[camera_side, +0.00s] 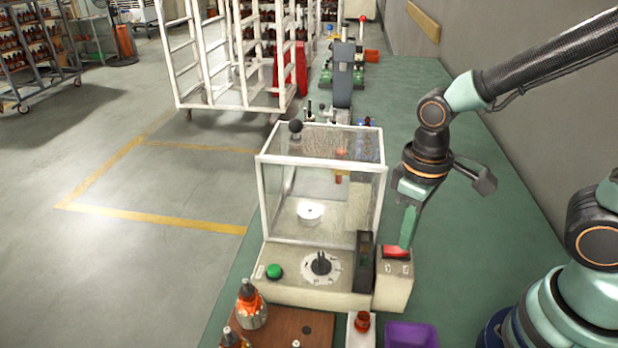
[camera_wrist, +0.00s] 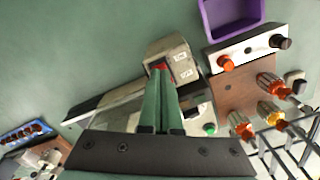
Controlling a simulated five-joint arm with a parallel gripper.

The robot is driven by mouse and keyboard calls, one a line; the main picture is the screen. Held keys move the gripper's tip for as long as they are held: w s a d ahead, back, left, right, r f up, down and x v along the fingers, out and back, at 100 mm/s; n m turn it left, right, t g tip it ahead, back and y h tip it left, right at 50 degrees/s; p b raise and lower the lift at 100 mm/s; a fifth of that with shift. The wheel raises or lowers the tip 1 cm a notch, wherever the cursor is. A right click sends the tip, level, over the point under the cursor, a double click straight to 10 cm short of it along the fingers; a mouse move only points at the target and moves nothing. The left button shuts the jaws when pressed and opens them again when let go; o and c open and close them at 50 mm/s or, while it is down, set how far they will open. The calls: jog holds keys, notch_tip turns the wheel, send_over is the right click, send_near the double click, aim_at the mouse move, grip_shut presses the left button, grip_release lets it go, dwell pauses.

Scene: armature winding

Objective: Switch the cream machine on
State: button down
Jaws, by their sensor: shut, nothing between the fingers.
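The cream machine (camera_side: 315,285) stands on the green bench, with a clear-walled, white-framed box on top. Its front has a green button (camera_side: 274,271) and a black knob on a round dial (camera_side: 321,264). A cream switch box (camera_side: 394,285) with a red rocker switch (camera_side: 396,252) sits at its right side. My gripper (camera_side: 406,240) is shut and empty, pointing down with its tips at the red rocker. In the wrist view the closed green fingers (camera_wrist: 160,85) reach the red rocker (camera_wrist: 160,69) and partly cover it. I cannot tell whether they touch it.
A purple bin (camera_side: 410,334) and a white block with a red knob (camera_side: 361,325) are in front. More equipment (camera_side: 343,75) stands farther back on the bench. The bench (camera_side: 480,240) to the right is clear.

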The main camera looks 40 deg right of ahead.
jog(key=shift+f, duration=0.4)
jog(key=shift+r, duration=3.5)
jog(key=w+d+r+m+t, duration=0.3)
jog(key=w+d+r+t, duration=0.1)
jog(key=d+r+t, duration=0.1)
jog(key=shift+d+r+t, duration=0.3)
jog(key=shift+d+r, duration=0.25)
jog(key=shift+d, duration=0.3)
